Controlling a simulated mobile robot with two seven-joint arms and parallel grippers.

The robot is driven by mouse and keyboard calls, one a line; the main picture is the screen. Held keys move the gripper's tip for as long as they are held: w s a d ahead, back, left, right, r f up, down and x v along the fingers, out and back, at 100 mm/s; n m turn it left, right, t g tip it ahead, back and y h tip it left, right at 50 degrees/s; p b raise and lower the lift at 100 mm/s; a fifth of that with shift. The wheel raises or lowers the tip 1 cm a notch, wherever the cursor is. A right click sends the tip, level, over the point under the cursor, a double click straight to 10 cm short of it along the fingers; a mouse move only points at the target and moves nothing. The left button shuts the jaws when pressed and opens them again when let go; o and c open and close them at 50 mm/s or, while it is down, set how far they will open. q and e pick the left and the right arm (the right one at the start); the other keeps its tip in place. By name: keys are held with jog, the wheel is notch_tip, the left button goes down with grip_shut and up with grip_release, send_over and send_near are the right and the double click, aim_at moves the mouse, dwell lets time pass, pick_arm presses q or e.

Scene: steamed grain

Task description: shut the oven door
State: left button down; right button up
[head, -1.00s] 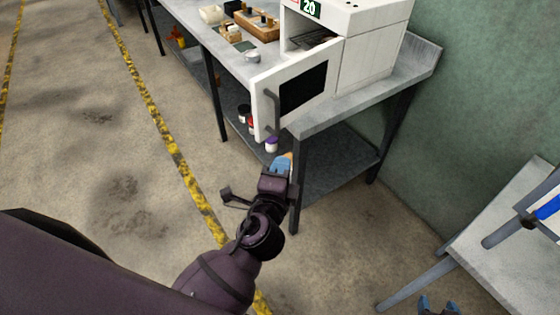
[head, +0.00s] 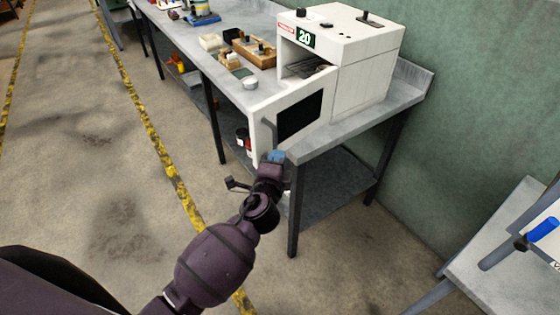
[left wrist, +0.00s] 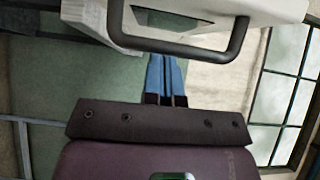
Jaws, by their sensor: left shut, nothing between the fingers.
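The white oven (head: 365,60) stands on the grey bench with a display reading 20. Its door (head: 262,131), white with a dark window, stands open and swung out past the bench's front edge. In the left wrist view the dark door handle (left wrist: 190,50) crosses the top of the picture. My left gripper (head: 276,156) is at the lower part of the door, near the bench corner. Its blue fingers (left wrist: 165,75) are together and empty, just short of the handle in the left wrist view. Whether they touch the door cannot be told. My right gripper is not in view.
The bench (head: 330,138) holds a wooden block set (head: 254,50) and a small round tin (head: 250,83) left of the oven. Jars stand on its lower shelf. Another table (head: 500,240) is at the right. The floor at left is clear.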

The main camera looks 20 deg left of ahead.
pick_arm(q)
jog(key=shift+a, duration=0.1)
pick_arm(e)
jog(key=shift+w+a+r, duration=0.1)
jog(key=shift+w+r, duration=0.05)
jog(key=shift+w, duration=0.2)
